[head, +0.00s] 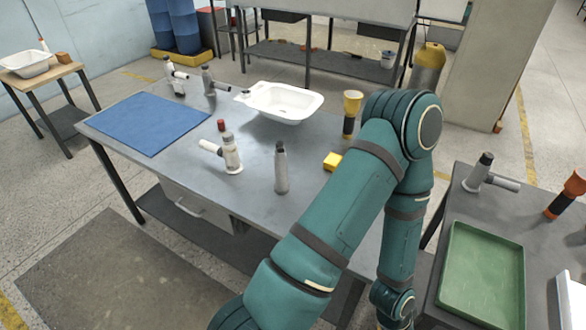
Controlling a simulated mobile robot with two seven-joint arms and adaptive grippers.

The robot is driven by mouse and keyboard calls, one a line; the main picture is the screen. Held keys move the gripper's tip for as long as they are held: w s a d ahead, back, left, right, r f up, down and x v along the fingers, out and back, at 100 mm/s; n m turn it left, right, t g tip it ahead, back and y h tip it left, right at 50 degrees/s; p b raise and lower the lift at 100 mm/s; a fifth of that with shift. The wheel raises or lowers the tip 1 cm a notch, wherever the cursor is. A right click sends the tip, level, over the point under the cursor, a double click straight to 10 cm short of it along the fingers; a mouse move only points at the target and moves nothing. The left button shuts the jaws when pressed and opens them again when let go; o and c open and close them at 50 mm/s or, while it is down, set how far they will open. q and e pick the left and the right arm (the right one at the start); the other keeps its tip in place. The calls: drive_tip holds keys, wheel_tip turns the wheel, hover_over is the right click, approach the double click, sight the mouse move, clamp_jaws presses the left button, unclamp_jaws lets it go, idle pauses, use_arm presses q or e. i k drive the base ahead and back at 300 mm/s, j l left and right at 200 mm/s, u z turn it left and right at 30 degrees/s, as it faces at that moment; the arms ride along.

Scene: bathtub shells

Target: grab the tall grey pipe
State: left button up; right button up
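The tall grey pipe (281,172) stands upright near the front edge of the grey table (258,205), with a darker top end. Nothing touches it. My teal arm rises from the bottom, to the right of the pipe, bends at its elbow and runs down toward the bottom edge. Its gripper is out of the picture or hidden, and the other gripper does not show.
A white pipe fitting with a side branch (231,155) stands left of the pipe. A yellow block (332,161) and yellow-black torch (351,115) are to the right. Behind are a white tub (285,102) and blue mat (150,122). A green tray (483,275) lies on the right table.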

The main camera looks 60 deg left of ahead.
sight(281, 186)
drive_tip(key=u, duration=2.1)
drive_tip(key=i+j, duration=0.25)
drive_tip(key=j, duration=0.25)
drive_tip(key=i+j+z, duration=0.1)
drive_tip(key=j+z, duration=0.15)
drive_tip(key=z, duration=0.2)
drive_tip(key=i+j+z, duration=0.1)
drive_tip(key=j+z, duration=0.2)
drive_tip(key=z, duration=0.15)
